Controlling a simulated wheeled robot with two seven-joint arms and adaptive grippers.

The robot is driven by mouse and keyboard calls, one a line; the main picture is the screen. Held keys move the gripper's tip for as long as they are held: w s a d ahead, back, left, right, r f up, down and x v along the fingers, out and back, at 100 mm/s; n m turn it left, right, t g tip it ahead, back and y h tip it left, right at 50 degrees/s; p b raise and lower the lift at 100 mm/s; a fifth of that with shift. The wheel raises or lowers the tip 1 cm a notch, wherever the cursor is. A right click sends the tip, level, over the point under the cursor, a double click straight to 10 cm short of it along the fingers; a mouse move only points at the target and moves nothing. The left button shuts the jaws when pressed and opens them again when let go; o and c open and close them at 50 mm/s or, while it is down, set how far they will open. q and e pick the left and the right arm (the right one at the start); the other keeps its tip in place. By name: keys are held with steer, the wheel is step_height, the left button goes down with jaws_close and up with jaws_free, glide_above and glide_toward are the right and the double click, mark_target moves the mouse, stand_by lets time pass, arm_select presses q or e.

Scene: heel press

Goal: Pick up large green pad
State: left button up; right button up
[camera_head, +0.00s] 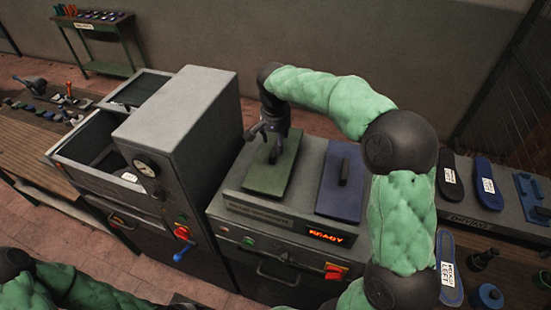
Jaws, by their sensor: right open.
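The large green pad (284,172) lies flat on top of the grey machine with the READY display, on the left half of its top. An upright dark handle stands on the pad. My right gripper (268,146) is open and points down right at this handle, from above. I cannot tell whether its fingers touch the handle. My left arm shows only in part at the lower left corner, and its gripper is out of view.
A blue pad (342,182) with a dark handle lies right of the green pad. A tall grey press (180,110) with a gauge stands close on the left. At the right, a rack (480,215) marked DRYING holds dark insoles. A wooden workbench (40,150) with small parts is at far left.

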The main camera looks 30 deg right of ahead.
mark_target(275, 156)
steer(key=shift+w+d+f, duration=0.1)
steer(key=shift+w+f, duration=0.05)
steer(key=shift+f, duration=1.15)
steer(key=shift+w+d+f, duration=0.1)
steer(key=shift+f, duration=1.2)
jaws_close()
